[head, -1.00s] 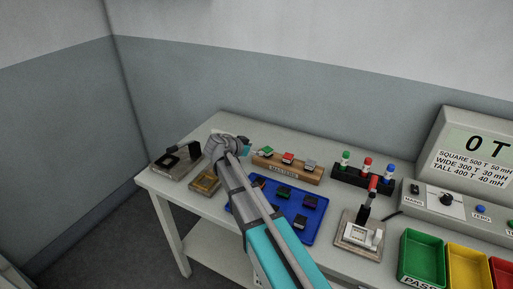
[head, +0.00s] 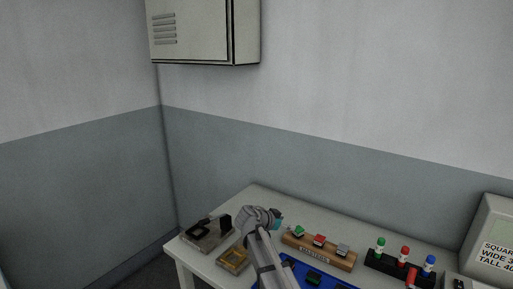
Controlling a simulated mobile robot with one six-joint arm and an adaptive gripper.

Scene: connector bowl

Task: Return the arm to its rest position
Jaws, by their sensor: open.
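My arm (head: 267,256) reaches up from the bottom edge of the head view, over the left part of the bench. Its grey wrist joint with a small teal part (head: 277,222) shows near the bench's back left. The gripper's fingers do not show; the wrist hides that end of the arm. I cannot see anything held.
Left of my wrist are a grey fixture with a black block (head: 224,222) and a brass-coloured square tray (head: 233,260). To the right are a wooden block with coloured connectors (head: 318,252), a blue tray (head: 292,264), a black rack (head: 386,263) and a display box (head: 490,236). A wall cabinet (head: 190,30) hangs above.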

